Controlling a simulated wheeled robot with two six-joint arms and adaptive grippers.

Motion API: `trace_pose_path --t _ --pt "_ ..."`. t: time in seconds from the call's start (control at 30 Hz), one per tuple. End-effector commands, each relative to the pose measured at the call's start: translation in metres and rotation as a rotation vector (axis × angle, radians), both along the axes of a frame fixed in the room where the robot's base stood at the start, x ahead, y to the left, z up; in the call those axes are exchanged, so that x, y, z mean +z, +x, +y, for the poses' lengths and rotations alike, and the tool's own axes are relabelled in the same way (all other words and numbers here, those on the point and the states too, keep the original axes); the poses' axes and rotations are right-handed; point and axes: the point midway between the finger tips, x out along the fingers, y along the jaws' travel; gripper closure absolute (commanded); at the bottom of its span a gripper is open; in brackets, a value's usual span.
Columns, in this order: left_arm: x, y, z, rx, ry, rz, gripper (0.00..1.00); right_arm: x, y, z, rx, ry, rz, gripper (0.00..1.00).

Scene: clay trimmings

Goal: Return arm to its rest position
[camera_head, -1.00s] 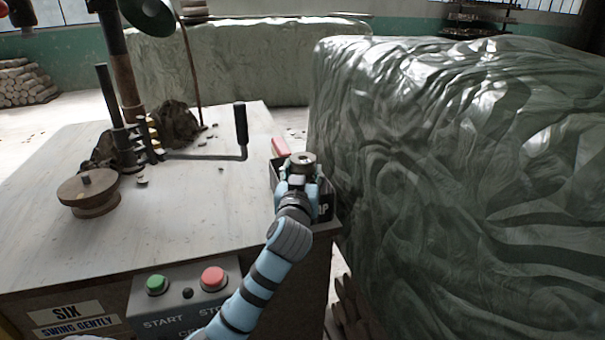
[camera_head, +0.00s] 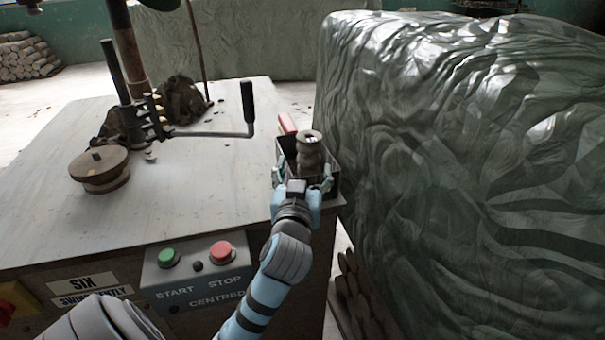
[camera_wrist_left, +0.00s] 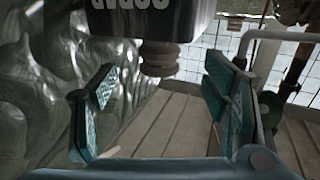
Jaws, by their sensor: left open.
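My left gripper (camera_head: 302,180) is open, with its fingers spread at the near side of a small dark box (camera_head: 335,172) on the table's right edge. A brown, waisted, turned piece (camera_head: 310,148) stands upright in the box, just beyond the fingers. In the left wrist view the open fingers (camera_wrist_left: 160,105) have nothing between them. A dark surface with pale, partly cut-off letters (camera_wrist_left: 140,20) and a brown rounded form (camera_wrist_left: 148,62) show above them there. My right gripper is not in view.
A crank handle (camera_head: 248,115) stands left of the box. A round wooden disc (camera_head: 100,168) and dark clay heap (camera_head: 180,95) are farther left. Green (camera_head: 169,258) and red (camera_head: 222,252) buttons face the front. A large plastic-wrapped block (camera_head: 460,150) stands close on the right.

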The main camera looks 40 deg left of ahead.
Motion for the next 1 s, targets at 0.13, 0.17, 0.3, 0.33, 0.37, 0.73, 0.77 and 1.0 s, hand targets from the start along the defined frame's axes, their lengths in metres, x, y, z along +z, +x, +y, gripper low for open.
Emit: trace_pose_path --t 0.13,0.17,0.3,0.33,0.37,0.73,0.77,1.0 --pt "0.000 -0.019 -0.012 -0.002 -0.003 0.001 0.32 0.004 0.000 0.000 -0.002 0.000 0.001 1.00" --pt "0.000 -0.021 -0.014 -0.001 -0.002 0.001 0.32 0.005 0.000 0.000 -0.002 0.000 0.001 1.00" --pt "0.001 -0.026 -0.016 0.000 0.000 0.000 0.32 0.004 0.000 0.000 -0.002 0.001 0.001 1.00" --pt "0.001 -0.025 -0.016 0.000 0.001 -0.001 0.32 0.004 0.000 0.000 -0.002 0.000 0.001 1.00" --pt "0.000 -0.025 -0.016 0.000 0.001 0.000 0.32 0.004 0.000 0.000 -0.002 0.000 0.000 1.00" --pt "0.000 -0.025 -0.016 0.000 0.001 0.001 0.32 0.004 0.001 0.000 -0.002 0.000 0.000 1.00" --pt "-0.001 -0.025 -0.016 -0.001 -0.001 0.005 0.32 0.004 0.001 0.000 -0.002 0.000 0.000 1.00" --pt "-0.114 -0.062 -0.036 -0.102 -0.063 0.388 0.32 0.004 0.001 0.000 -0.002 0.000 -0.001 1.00"
